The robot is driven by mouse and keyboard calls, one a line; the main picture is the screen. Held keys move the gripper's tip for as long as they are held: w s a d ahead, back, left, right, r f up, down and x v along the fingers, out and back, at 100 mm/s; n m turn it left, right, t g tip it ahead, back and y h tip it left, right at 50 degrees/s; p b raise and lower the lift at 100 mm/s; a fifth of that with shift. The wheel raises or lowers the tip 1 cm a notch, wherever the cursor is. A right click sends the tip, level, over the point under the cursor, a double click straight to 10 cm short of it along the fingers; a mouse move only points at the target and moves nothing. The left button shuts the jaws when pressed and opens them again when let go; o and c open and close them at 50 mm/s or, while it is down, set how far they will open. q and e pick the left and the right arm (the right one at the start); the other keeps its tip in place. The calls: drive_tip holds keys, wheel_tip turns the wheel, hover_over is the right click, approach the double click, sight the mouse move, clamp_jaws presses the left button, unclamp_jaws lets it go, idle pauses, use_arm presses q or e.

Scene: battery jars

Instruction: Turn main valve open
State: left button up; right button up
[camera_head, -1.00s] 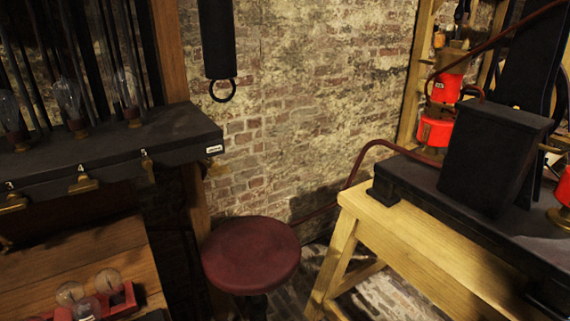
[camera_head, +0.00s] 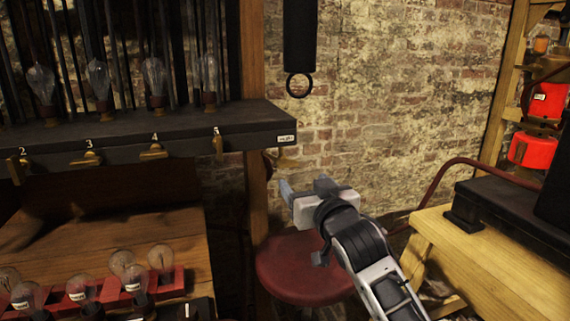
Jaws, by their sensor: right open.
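A brass valve handle (camera_head: 284,161) sits at the right end of the dark shelf, just below a small white label (camera_head: 286,138) too small to read. My left gripper is not in view.
The dark shelf (camera_head: 120,135) carries several bulbs and numbered brass levers. Loose bulbs stand in a red rack (camera_head: 172,285) at lower left. A red stool (camera_head: 290,262) is below my right arm. A wooden bench (camera_head: 470,255) stands at right. A black pull ring (camera_head: 299,84) hangs above.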

sight(289, 164)
drive_tip(key=x, duration=1.4)
drive_tip(key=shift+b, duration=0.35)
drive_tip(key=c, duration=1)
